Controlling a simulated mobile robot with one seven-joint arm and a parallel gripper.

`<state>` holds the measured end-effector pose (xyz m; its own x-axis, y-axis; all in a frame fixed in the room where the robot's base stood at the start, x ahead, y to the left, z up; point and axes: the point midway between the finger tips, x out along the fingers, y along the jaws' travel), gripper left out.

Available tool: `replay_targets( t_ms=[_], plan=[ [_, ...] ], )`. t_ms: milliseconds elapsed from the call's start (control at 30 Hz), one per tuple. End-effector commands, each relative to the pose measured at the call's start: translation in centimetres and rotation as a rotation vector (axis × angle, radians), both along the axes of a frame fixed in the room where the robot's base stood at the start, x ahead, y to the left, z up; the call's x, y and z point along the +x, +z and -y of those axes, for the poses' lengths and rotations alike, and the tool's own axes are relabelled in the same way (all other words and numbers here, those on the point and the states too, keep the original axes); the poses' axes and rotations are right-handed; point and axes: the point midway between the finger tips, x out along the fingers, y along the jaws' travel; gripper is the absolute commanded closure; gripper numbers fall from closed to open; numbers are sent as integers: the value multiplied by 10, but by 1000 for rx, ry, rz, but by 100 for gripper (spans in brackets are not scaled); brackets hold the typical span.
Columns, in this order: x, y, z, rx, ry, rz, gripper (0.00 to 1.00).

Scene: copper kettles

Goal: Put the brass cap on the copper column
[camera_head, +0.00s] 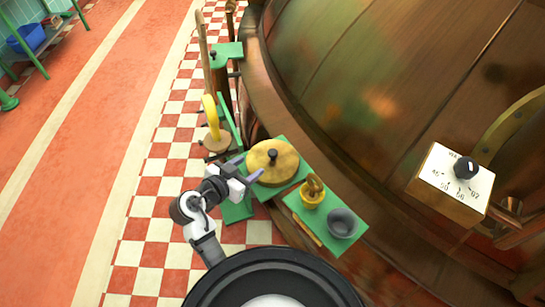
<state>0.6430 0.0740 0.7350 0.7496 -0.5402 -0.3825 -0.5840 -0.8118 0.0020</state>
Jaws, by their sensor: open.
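A round, brass-coloured lid (286,163) with a dark knob, which looks like the brass cap, lies on a green shelf (263,193) beside the big kettle. My gripper (247,167) is at the left edge of this lid, with its purple fingers apart and nothing seen between them. One finger is close to the lid's rim; I cannot tell whether it touches. I cannot clearly make out which part is the copper column.
A small yellow pot (312,198) and a grey bowl (342,223) stand on a second green shelf (318,226) to the right. The large copper kettle (360,90) fills the right side. A white dial box (450,190) juts out there. Checkered floor (150,230) is clear at left.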

Motion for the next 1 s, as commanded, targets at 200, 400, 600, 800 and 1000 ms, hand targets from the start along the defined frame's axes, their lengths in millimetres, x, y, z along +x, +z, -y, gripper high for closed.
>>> replay_targets(
  t_ms=[200, 400, 600, 800, 1000],
  plan=[
    [31, -13, 22, 0, -3, -1, 47],
    [55, -26, 39, 1, 0, -1, 47],
    [64, -31, 46, 1, 3, -1, 47],
    [84, -44, 63, 1, 1, -2, 47],
    [97, -53, 72, 2, 3, 0, 47]
  ],
)
